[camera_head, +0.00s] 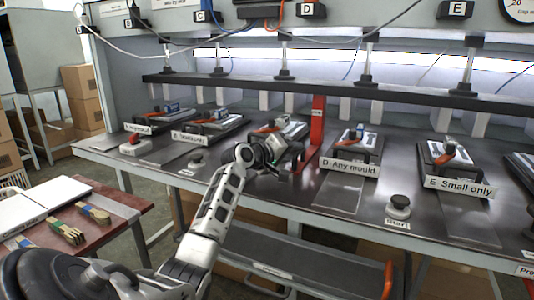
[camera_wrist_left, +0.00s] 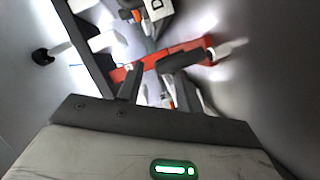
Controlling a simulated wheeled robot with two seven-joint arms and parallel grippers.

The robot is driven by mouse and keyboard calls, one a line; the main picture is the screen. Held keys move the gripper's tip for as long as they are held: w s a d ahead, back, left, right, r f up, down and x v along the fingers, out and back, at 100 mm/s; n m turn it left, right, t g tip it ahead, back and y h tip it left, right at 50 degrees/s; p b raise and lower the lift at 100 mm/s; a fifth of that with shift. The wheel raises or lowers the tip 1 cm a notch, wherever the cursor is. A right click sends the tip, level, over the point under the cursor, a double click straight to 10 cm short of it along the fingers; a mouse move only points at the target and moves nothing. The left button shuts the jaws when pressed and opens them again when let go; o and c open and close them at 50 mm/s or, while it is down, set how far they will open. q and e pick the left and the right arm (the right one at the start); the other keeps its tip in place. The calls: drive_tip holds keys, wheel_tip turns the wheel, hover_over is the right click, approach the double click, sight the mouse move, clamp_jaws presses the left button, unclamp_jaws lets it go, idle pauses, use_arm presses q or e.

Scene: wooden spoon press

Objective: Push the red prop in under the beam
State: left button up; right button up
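The red prop (camera_head: 317,125) stands upright on the bench between stations C and D, with a small label near its top and a red foot low down. In the left wrist view the red prop (camera_wrist_left: 196,51) runs across behind the two dark fingers (camera_wrist_left: 155,73). The fingers are apart; contact is unclear. My right gripper is out of view.
Moulds with lettered signs line the bench, among them D (camera_head: 350,167) and E (camera_head: 459,187). A start button (camera_head: 399,206) stands at the front. A red-topped button (camera_head: 135,145) is at the left. A side table (camera_head: 110,200) holds wooden spoons.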

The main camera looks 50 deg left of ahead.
use_arm(q)
drive_tip(key=v, duration=1.2)
drive_tip(key=shift+r, duration=0.15)
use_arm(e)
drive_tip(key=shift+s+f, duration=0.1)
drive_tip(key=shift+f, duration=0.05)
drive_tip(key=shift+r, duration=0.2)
